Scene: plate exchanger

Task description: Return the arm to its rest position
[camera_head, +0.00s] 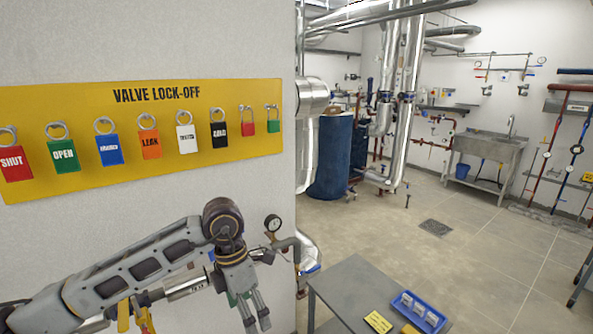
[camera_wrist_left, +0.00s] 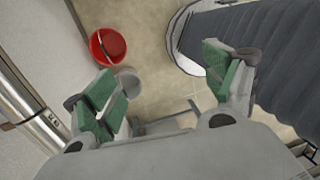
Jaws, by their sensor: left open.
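My left arm comes in from the left in the head view, in front of the wall. My left gripper (camera_head: 256,318) hangs from it with the fingers pointing down, short of the grey table. In the left wrist view the left gripper (camera_wrist_left: 170,85) is open, its green-padded fingers wide apart, with nothing between them but floor. My right gripper is in neither view.
A yellow valve lock-off board (camera_head: 150,130) with several coloured tags is on the wall. A pressure gauge (camera_head: 273,223) on a pipe is just beside my left gripper. A grey table (camera_head: 345,285) carries a blue tray (camera_head: 419,312). A red bucket (camera_wrist_left: 107,46) stands on the floor.

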